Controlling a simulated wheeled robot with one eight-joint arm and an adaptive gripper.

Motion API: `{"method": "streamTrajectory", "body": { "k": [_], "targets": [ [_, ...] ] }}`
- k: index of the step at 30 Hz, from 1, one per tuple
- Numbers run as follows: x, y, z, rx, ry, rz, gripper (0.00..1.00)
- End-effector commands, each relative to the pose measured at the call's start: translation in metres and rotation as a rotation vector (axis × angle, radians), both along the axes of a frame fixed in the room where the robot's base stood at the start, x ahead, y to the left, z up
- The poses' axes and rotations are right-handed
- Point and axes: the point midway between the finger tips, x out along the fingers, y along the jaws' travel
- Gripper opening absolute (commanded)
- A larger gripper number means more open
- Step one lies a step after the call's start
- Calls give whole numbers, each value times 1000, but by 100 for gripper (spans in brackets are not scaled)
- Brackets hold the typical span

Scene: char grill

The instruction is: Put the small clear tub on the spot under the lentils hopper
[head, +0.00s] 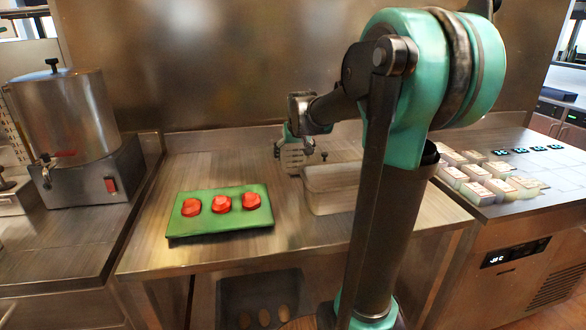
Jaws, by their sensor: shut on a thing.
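My gripper (294,142) is small in the head view, above the back middle of the steel counter. It is shut on what looks like the small clear tub (291,158), a pale ribbed shape right below the fingers. Whether the tub touches the counter cannot be told. No hopper labelled lentils and no marked spot can be made out; my arm hides part of the counter on the right.
A larger clear bin (322,199) stands just right of the tub, partly behind my arm. A green board (188,229) with three red pieces lies front left. A steel urn (70,118) stands far left. Several white packs (478,192) lie at right.

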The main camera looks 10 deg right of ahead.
Motion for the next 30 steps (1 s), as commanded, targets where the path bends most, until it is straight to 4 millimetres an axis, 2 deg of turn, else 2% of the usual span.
{"method": "streamTrajectory", "body": {
  "k": [7, 13, 26, 27, 30],
  "targets": [
    [0, 0, -21, 0, 0, 0, 53],
    [0, 0, -46, 0, 0, 0, 53],
    [0, 0, -53, 0, 0, 0, 53],
    [0, 0, -53, 0, 0, 0, 85],
    [0, 0, -53, 0, 0, 0, 98]
  ]
}}
